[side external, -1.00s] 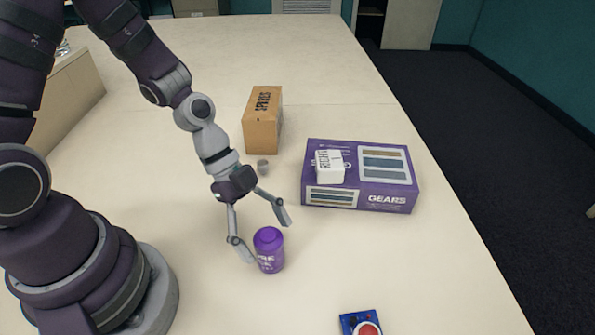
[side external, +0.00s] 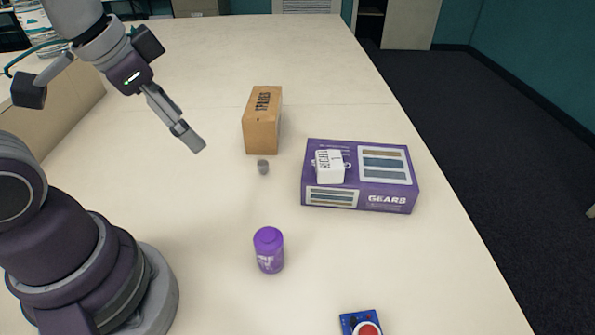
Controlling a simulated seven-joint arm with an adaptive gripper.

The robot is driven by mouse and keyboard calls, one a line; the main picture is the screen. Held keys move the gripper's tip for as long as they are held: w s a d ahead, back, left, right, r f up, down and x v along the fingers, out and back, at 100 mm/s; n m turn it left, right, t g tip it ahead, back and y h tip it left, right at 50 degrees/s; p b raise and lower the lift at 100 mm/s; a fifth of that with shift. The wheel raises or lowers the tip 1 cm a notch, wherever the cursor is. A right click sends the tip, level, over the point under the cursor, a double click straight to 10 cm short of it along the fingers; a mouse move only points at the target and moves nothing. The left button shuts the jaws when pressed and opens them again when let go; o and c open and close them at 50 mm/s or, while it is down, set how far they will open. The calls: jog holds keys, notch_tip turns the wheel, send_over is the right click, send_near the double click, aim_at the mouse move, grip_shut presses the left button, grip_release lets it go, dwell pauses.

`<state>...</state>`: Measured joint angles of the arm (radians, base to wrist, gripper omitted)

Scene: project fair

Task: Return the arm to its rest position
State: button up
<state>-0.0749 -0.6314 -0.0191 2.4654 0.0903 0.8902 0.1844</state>
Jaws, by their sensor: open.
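My gripper (side external: 190,140) is raised at the upper left, above the table (side external: 215,220) and to the left of the cardboard box. Its fingers point down and to the right and are seen nearly edge-on, overlapping each other. It is open, with nothing held. My arm is folded up and back toward its base at the left, and its upper part runs out of the frame. A purple bottle (side external: 269,252) stands upright on the table, well below and to the right of the fingers, apart from them.

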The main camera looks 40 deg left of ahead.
jog(key=shift+s+a+r+n+t, duration=0.15)
jog(key=shift+r+n+t, duration=0.1)
jog(key=shift+n, duration=0.35)
jog(key=shift+s+a+r+n+t, duration=0.1)
jog(key=shift+r+n+t, duration=0.1)
jog(key=shift+n, duration=0.4)
dwell(0.3)
